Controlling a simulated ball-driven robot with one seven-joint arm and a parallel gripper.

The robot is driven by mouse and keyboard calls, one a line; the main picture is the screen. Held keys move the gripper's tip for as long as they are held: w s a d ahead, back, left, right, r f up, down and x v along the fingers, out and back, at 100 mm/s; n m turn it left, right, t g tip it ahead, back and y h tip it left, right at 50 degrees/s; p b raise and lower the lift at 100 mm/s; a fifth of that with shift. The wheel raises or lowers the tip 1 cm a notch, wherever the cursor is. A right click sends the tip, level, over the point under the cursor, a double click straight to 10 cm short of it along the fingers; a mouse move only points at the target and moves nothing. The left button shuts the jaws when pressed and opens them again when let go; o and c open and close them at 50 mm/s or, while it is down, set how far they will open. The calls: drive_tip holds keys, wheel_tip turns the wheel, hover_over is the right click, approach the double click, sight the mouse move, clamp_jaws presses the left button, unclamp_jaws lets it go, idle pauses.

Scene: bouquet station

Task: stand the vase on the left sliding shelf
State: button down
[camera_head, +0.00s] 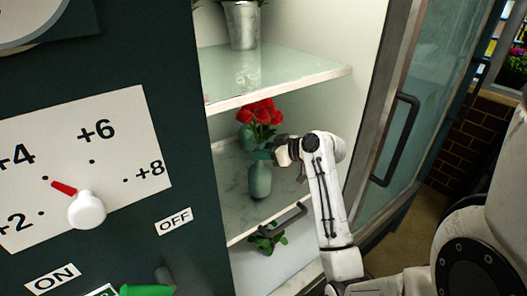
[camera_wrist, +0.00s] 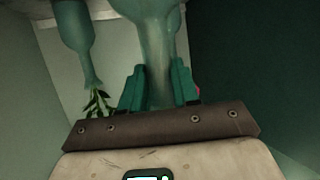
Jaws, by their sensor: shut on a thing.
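A green vase (camera_head: 260,181) is upright in the open cabinet, at the lower marble shelf (camera_head: 237,218). I cannot tell whether its base rests on the shelf or is just above it. My gripper (camera_head: 266,153) reaches in from the right, shut on the vase's neck. In the wrist view, my gripper (camera_wrist: 158,88) has a teal finger on each side of the vase (camera_wrist: 157,45), which appears upside down. Red roses (camera_head: 259,112) show above the vase; which vase holds them is unclear. A second green vase (camera_wrist: 73,30) with leaves stands beside it.
An upper glass shelf (camera_head: 270,75) with a metal pot (camera_head: 242,25) is above. A dark handle (camera_head: 268,224) is at the lower shelf's front. The glass door (camera_head: 420,85) stands open at right. A dial panel (camera_head: 85,165) fills the left.

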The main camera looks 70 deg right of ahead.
drive_tip(key=shift+f, duration=0.3)
drive_tip(key=c, duration=0.8)
unclamp_jaws()
drive_tip(key=b+v, duration=0.1)
drive_tip(key=v, duration=1.1)
drive_tip(key=shift+a, duration=0.1)
